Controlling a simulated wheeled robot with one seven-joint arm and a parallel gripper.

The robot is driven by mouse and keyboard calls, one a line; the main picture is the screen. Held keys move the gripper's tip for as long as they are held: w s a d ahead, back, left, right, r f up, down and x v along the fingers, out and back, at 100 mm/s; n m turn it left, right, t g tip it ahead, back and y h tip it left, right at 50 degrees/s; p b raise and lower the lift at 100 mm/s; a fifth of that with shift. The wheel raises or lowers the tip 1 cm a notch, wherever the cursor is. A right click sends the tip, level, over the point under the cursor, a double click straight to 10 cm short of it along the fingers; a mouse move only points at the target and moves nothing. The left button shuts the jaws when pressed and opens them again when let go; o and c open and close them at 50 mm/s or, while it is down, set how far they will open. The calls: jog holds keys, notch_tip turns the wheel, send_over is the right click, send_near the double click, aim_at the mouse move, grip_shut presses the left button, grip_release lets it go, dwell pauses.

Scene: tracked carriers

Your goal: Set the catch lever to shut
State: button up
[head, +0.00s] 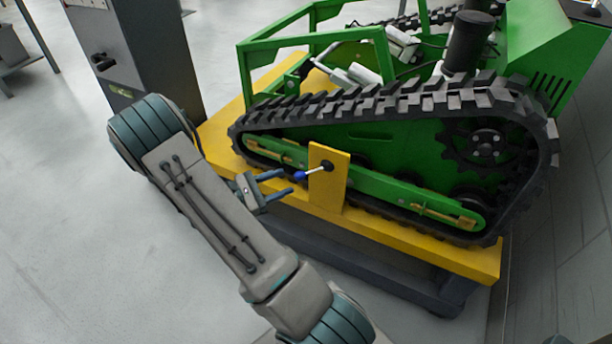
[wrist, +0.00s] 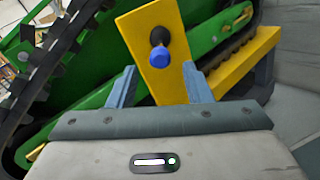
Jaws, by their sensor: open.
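The catch lever (head: 315,171) is a thin light rod with a blue knob (head: 299,176), mounted on a dark pivot on an upright yellow plate (head: 328,190). In the head view the rod points left and slightly down from its pivot. In the wrist view the blue knob (wrist: 160,57) faces the camera in front of the yellow plate (wrist: 150,25). My gripper (head: 288,182) is open, its two blue-grey fingers pointing at the knob from the left. In the wrist view the fingers (wrist: 158,88) stand either side below the knob. I cannot tell whether they touch it.
The green tracked carrier (head: 380,135) with black rubber track stands on a yellow platform (head: 440,255), close behind the lever plate. A dark grey cabinet (head: 140,50) stands at the upper left. The grey floor (head: 80,200) at the left is clear.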

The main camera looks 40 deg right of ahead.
aim_at(305, 174)
jog(key=b+x, duration=0.1)
jog(key=x, duration=0.7)
jog(key=shift+d, duration=0.15)
grip_shut()
